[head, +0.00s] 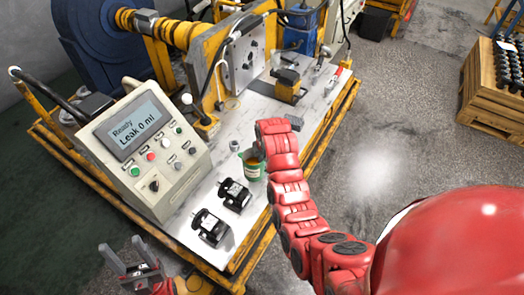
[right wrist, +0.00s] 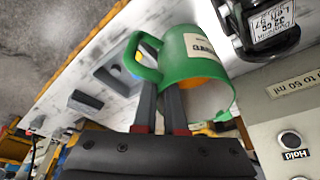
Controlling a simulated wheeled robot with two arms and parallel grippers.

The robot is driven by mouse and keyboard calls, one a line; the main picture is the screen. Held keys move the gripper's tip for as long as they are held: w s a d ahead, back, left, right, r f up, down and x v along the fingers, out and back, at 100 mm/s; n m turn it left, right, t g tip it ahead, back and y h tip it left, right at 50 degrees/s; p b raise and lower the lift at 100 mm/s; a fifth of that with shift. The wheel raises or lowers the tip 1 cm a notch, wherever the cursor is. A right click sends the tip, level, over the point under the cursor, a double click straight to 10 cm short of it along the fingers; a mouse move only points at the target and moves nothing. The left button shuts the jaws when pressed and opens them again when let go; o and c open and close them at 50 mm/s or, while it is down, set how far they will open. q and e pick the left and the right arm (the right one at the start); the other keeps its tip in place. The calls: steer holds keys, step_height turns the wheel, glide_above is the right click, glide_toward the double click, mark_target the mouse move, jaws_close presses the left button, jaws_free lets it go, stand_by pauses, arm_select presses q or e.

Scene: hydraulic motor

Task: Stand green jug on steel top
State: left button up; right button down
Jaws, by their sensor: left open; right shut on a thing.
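The green jug (head: 252,169) with a pale label is over the pale steel top (head: 262,105) of the bench, beside two black motors. It looks upright in the head view; I cannot tell whether its base touches the top. In the right wrist view the jug (right wrist: 192,62) is close, with its handle toward my fingers. My right gripper (right wrist: 160,95) is shut on the jug at its handle side; in the head view my red arm mostly hides this gripper. My left gripper (head: 133,262) is open and empty at the lower left, off the bench's front end.
Two black motors (head: 222,211) stand just left of and below the jug. A control box (head: 140,148) reading "Ready, Leak 0 ml" stands left. A small grey cylinder (head: 235,146) is near the jug. A yellow-black fixture (head: 287,86) stands farther back. A wooden crate (head: 497,85) is on the floor at right.

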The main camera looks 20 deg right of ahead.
mark_target(263, 166)
steer(key=shift+f, duration=0.25)
steer(key=x, duration=0.1)
steer(key=p+x, duration=0.1)
steer(key=x, duration=0.1)
steer(key=shift+s+f, duration=0.3)
steer(key=shift+f, duration=0.45)
steer(key=shift+f, duration=0.1)
steer(key=c, duration=1)
jaws_free()
